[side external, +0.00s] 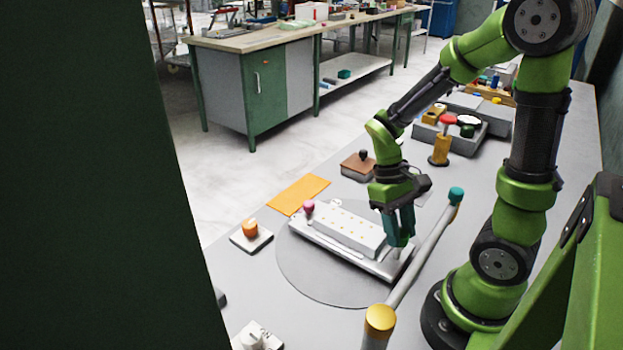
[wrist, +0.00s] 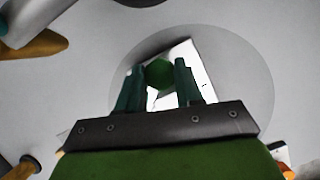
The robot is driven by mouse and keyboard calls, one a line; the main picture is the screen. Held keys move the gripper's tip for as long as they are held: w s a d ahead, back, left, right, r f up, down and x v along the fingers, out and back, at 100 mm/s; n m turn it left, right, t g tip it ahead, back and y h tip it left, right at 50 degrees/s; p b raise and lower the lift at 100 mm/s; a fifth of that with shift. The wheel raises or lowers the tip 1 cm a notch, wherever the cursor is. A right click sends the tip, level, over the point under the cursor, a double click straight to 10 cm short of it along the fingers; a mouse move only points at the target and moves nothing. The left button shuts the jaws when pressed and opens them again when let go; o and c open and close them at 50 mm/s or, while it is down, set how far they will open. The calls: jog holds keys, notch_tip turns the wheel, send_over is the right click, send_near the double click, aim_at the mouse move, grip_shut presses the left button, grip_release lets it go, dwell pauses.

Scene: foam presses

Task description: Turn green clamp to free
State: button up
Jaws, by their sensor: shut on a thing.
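The green clamp (wrist: 159,75) is a round green knob between the two teal fingers of my gripper (wrist: 160,67) in the wrist view. My gripper, which also shows in the side view (side external: 398,236), is shut on the knob at the right end of the press. There the fingers hide the knob, so its turn angle cannot be told. The pale press base (side external: 345,250) carries a light block (side external: 345,228) with several small yellow dots. A pink knob (side external: 309,206) stands at the far left end of the press.
The press sits on a round grey disc (side external: 310,278). A grey bar with a yellow end (side external: 380,320) and a teal end (side external: 456,195) runs close on the right. An orange sheet (side external: 299,194), an orange knob (side external: 250,229) and a red-topped yellow post (side external: 440,150) stand around.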

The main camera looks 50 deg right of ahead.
jog(key=shift+m, duration=0.4)
jog(key=m+y, duration=0.1)
jog(key=m, duration=0.2)
jog(key=shift+d+t, duration=0.1)
jog(key=shift+t, duration=0.3)
jog(key=shift+s+m+t+y, duration=0.1)
jog(key=shift+m+t+y, duration=0.4)
jog(key=shift+m, duration=1.3)
jog(key=shift+y, duration=0.3)
jog(key=o, duration=1)
jog(key=shift+o, duration=0.2)
jog(key=shift+d+r, duration=0.1)
